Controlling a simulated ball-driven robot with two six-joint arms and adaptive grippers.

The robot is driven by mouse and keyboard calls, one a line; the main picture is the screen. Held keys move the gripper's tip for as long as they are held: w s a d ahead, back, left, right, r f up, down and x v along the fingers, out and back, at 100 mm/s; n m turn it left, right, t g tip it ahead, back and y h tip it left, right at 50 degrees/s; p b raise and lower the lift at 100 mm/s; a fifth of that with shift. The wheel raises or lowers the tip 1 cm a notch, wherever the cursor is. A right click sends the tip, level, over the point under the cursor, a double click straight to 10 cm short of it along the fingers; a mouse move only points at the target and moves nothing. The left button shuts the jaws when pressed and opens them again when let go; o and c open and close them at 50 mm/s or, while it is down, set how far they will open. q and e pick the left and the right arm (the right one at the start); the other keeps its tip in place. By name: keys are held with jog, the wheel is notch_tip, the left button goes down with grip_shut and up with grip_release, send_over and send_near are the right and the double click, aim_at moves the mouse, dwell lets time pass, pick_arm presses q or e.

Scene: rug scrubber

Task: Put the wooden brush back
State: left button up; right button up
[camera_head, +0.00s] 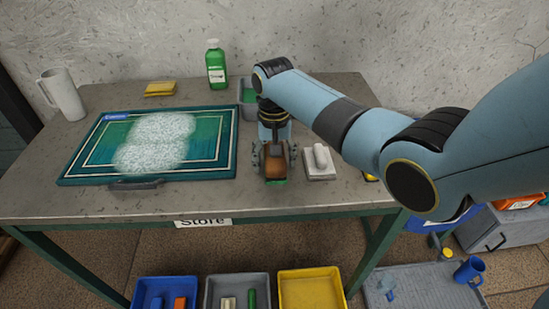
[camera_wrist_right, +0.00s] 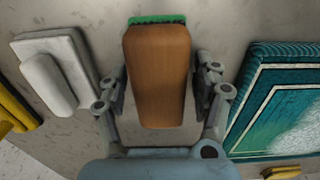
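The wooden brush (camera_head: 275,161) has a brown wooden body and green bristles. It is at the table's front part, right of the green mat. My right gripper (camera_head: 274,155) reaches down over it. In the right wrist view, the brush (camera_wrist_right: 160,80) lies between the two fingers of the right gripper (camera_wrist_right: 161,75). The fingers are spread on either side, with narrow gaps between them and the wood. The bristles show at the brush's far end in that view. My left gripper is not in view.
The green mat (camera_head: 82,165) carries white foam. A white-grey block on a pad (camera_head: 320,160) stands right of the brush. A grey bin (camera_head: 244,98), green bottle (camera_head: 216,65), yellow sponge (camera_head: 160,88) and grey jug (camera_head: 63,95) stand farther back. Bins, including a yellow one (camera_head: 311,272), sit below the front edge.

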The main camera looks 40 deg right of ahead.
jog(key=shift+r, duration=0.3)
notch_tip(320, 180, up, 12)
jog(key=shift+f+p, duration=0.15)
jog(key=shift+p, duration=0.25)
dwell(0.4)
